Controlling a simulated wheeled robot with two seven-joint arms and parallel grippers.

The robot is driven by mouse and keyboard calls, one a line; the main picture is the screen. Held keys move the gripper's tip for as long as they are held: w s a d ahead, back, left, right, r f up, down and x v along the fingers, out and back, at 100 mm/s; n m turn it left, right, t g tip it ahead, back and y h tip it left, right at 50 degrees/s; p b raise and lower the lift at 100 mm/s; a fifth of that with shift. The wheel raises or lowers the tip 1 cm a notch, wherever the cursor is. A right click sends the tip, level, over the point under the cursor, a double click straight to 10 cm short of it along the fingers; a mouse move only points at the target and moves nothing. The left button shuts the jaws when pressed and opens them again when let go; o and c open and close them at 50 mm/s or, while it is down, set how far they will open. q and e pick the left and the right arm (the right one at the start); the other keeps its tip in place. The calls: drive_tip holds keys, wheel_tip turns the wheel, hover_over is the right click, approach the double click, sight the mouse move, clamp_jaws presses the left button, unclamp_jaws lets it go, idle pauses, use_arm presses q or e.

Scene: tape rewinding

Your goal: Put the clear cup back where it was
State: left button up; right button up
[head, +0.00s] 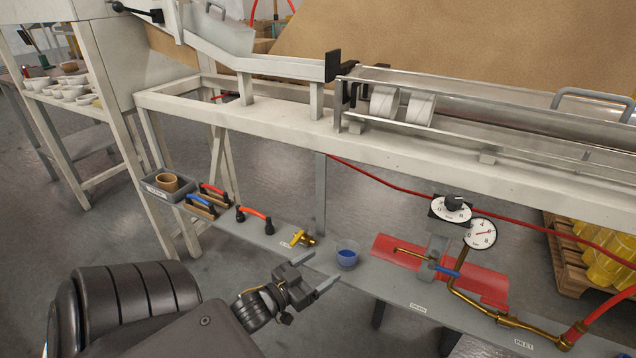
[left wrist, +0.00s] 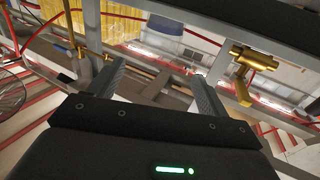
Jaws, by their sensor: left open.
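The clear cup (head: 348,253) stands upright on the narrow grey shelf (head: 262,236) in the head view, with something blue in it. It is just right of the brass tap (head: 303,238) and left of the red sheet. My left gripper (head: 322,271) is open and empty, just left of and in front of the cup, its fingers pointing toward it. A gap shows between the fingers and the cup. In the left wrist view the two fingers (left wrist: 159,72) are spread, with the tap to their right; I cannot make out the cup clearly there. My right gripper is not in view.
Brass pipework with a dial gauge (head: 480,233) stands to the right of the cup. A red-handled tool (head: 254,214), brushes and a grey bin (head: 158,188) holding a brown pot are left along the shelf. The white machine frame (head: 270,124) runs above and behind.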

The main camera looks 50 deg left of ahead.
use_arm(q)
drive_tip(key=s+d+f+m+g, duration=0.1)
drive_tip(key=s+d+f+g, duration=0.3)
drive_tip(key=s+d+g, duration=0.2)
drive_tip(key=s+d+f+m+g, duration=0.1)
drive_tip(key=s+d+f+g, duration=0.3)
drive_tip(key=d, duration=0.7)
drive_tip(key=s+g, duration=0.2)
drive_tip(key=s, duration=0.1)
